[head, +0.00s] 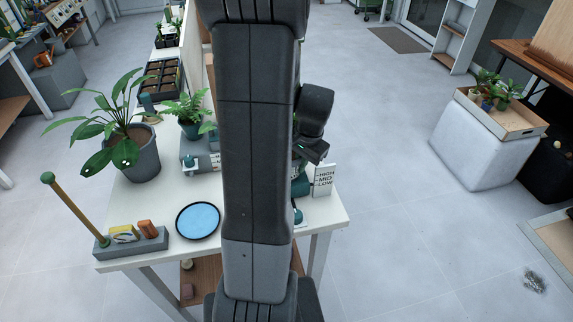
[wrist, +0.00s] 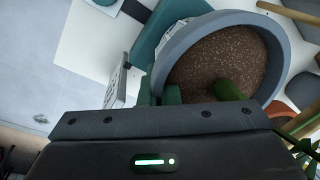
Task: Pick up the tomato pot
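In the wrist view a round grey-rimmed pot (wrist: 163,70) with brown soil and a thick green stem fills the upper right, close in front of my gripper. It may be the tomato pot; its foliage is mostly out of view. My gripper (wrist: 160,97) shows its dark body along the bottom, with short green pieces by the pot's near rim. I cannot tell whether they touch the pot or how far apart the fingers are. In the head view my gripper (head: 312,153) is beside the arm above the bench, and the arm hides the pot.
The white bench (head: 160,215) also holds a broad-leaved plant in a grey pot (head: 143,160), a fern in a teal pot (head: 190,128), a blue saucer (head: 198,220) and a grey tool holder (head: 130,243). A HIGH-MID-LOW sign (head: 324,180) stands near the gripper.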

